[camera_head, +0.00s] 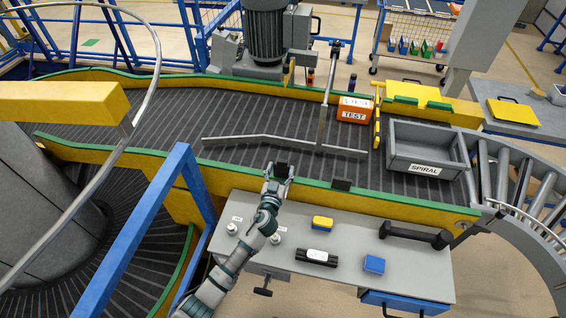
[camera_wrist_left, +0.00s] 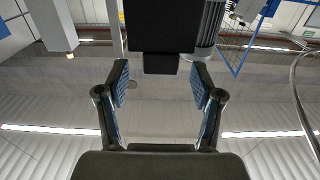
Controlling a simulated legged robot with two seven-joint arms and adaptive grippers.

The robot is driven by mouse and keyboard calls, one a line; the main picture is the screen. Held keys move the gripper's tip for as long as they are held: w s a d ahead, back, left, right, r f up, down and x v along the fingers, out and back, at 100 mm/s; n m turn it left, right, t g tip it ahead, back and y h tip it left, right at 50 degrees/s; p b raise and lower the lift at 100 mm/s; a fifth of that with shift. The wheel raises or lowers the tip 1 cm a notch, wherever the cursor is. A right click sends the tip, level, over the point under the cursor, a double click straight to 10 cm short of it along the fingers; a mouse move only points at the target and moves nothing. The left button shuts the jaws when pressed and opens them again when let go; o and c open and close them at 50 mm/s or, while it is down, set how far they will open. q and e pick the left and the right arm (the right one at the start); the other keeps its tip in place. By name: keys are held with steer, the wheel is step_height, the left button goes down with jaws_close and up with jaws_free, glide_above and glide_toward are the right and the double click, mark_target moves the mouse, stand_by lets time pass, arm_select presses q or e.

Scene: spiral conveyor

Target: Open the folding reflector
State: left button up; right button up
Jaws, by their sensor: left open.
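My left gripper (camera_head: 279,172) reaches up over the work table to the near green rail of the conveyor. Its two fingers stand apart, one on either side of a small dark block (camera_head: 282,169) at the rail. In the left wrist view, a black block (camera_wrist_left: 165,40) with a narrower lower part is just ahead of the open fingers (camera_wrist_left: 160,82), and nothing is clamped between them. This may be the folding reflector; its face and hinge cannot be made out. A second small black plate (camera_head: 342,184) stands on the same rail farther right. My right gripper is not in view.
A grey diverter bar (camera_head: 262,141) lies across the dark belt, with an orange TEST box (camera_head: 355,109) and a grey SPIRAL crate (camera_head: 426,168) beyond. The grey table (camera_head: 345,280) holds a yellow block, a blue block and black tools. A blue frame (camera_head: 135,235) rises at left.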

mark_target(282, 165)
arm_select(q)
steer(key=shift+x, duration=1.9)
jaws_close()
